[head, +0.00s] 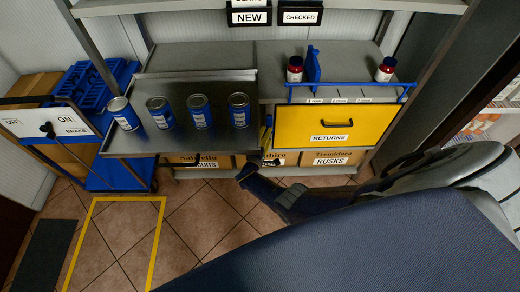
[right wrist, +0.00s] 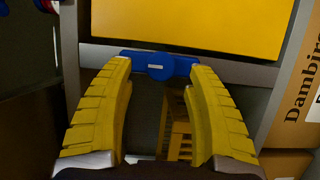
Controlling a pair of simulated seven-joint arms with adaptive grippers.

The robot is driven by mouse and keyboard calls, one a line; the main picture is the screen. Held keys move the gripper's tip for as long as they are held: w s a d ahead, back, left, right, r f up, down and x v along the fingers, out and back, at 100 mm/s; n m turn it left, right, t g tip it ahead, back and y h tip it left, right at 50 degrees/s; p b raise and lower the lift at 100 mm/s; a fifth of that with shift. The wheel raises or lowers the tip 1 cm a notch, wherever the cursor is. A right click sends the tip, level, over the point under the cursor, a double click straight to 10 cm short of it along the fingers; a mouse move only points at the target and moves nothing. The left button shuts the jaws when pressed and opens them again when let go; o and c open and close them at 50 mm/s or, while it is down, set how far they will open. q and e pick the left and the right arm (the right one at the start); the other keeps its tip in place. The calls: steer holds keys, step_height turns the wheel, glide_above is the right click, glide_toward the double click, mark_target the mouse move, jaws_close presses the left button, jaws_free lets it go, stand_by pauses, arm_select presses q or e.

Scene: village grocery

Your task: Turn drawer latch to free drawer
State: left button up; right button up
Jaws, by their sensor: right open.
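The yellow drawer (head: 328,126) is closed flush in the shelf unit, with a black handle and a RETURNS label. Its lower front also shows in the right wrist view (right wrist: 190,25). Below it on the grey rail sits the blue latch (right wrist: 160,66), a round hub with its bar lying roughly level. My right gripper (right wrist: 160,72) is open, its yellow fingertips on either side of the latch, near the bar's ends. I cannot tell whether they touch it. In the head view my right arm reaches in from the right, and the latch is not clearly visible there. My left gripper is not in view.
A grey tray (head: 213,143) with several blue cans stands left of the drawer. Two dark red jars (head: 295,68) stand on the top behind a blue rail. Cardboard boxes (head: 333,158) fill the shelf below. A blue cart (head: 101,130) stands at left.

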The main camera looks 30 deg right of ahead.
steer(key=v, duration=0.9)
steer(key=shift+w, duration=0.1)
